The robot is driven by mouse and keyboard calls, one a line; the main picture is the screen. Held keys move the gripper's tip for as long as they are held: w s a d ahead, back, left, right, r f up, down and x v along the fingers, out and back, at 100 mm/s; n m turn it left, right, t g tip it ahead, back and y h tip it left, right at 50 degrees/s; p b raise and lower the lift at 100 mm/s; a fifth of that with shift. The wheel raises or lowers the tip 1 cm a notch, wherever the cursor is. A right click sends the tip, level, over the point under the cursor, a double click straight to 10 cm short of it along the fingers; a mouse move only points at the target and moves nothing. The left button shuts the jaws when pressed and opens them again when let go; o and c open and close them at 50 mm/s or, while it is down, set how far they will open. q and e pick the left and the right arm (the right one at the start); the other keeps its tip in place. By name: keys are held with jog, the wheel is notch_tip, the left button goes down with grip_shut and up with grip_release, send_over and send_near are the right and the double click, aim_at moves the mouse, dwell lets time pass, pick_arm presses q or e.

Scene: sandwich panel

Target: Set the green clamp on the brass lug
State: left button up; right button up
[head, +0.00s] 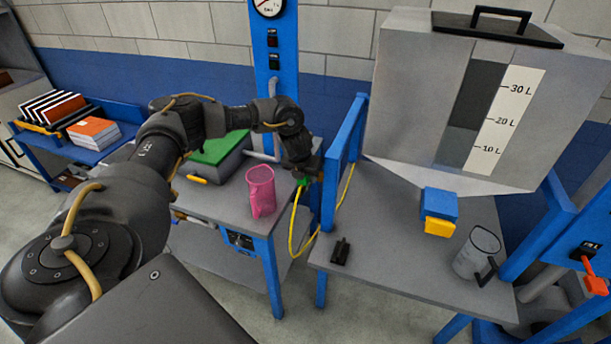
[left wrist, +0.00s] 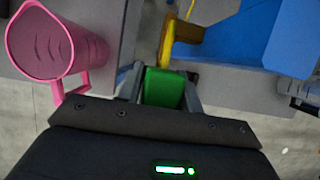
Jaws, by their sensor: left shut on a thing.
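My left gripper (head: 304,174) is shut on the green clamp (left wrist: 163,87), which sits between its two fingers in the left wrist view. In the head view only a bit of the green clamp (head: 303,183) shows below the gripper, beside the blue post. The brass lug (left wrist: 187,31) sticks out from the blue frame (left wrist: 240,40), just ahead of the clamp and a little to its right in the left wrist view. A gap seems to show between clamp and lug. In the head view the lug is mostly hidden by the gripper. My right gripper is not in view.
A yellow cable (head: 292,232) loops below the gripper. A pink jug (head: 261,190) stands close by on the left table; it also shows in the left wrist view (left wrist: 45,45). The right table (head: 400,258) holds a black clip, a blue-and-yellow block and a clear jug.

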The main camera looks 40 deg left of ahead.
pick_arm(q)
jog(key=shift+f, duration=0.2)
jog(key=o, duration=1.1)
jog(key=shift+o, duration=0.2)
jog(key=shift+s+r, duration=0.15)
jog(key=shift+r, duration=0.1)
jog(key=b+v, duration=0.1)
jog(key=v, duration=0.9)
jog(key=shift+r, duration=0.15)
jog(key=shift+d, duration=0.1)
